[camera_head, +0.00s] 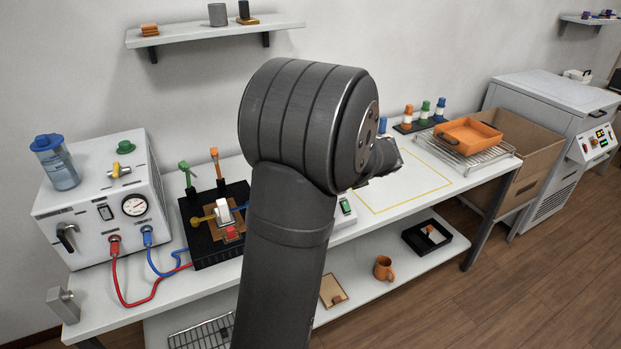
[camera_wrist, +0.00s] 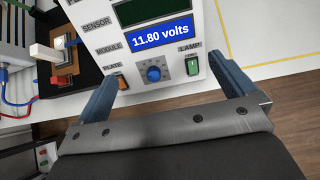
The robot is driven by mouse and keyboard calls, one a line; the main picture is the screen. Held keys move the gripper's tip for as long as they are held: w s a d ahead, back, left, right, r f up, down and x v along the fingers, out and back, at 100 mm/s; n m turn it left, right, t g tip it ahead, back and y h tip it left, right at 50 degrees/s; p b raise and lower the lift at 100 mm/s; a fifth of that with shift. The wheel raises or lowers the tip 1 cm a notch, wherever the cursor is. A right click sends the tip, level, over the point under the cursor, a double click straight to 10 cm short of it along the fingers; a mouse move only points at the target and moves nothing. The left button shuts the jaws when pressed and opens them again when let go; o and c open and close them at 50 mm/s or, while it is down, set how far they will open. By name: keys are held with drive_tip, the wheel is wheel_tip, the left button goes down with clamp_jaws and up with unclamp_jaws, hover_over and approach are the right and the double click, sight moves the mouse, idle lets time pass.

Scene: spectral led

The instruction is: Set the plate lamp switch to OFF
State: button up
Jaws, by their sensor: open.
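A white meter box (camera_wrist: 203,22) faces me in the wrist view, with a blue display (camera_wrist: 160,34) reading 11.80 volts. A green rocker switch (camera_wrist: 192,67) sits under the LAMP label at its lower right. An orange switch (camera_wrist: 123,83) sits below the PLATE label at its lower left, partly behind a finger. A blue knob (camera_wrist: 153,74) lies between them. My gripper (camera_wrist: 165,68) is open and empty, its two fingers spread in front of the panel. In the head view my arm hides the gripper and most of the box; a green switch (camera_head: 346,207) shows beside it.
A black tray (camera_head: 203,248) with a small circuit setup stands left of the box. A white supply unit (camera_head: 90,190) with red and blue cables is further left. The yellow-outlined table area (camera_head: 405,185) on the right is clear. An orange bin (camera_head: 468,135) stands beyond it.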

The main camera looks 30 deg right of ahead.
drive_tip(key=c, duration=0.6)
drive_tip(key=n, duration=0.3)
drive_tip(key=shift+d+r, duration=0.1)
drive_tip(key=shift+d, duration=0.05)
drive_tip(key=c, duration=0.7)
drive_tip(key=s+d+r+n+g, duration=0.1)
drive_tip(key=s+d+n+g, duration=0.15)
drive_tip(key=n, duration=1.45)
drive_tip(key=s+d+n+g, duration=0.1)
drive_tip(key=d+n+g, duration=0.15)
drive_tip(key=n, duration=1.35)
drive_tip(key=shift+t, duration=0.3)
drive_tip(key=x, duration=1.6)
drive_tip(key=shift+s+f, duration=0.1)
drive_tip(key=shift+f, duration=0.2)
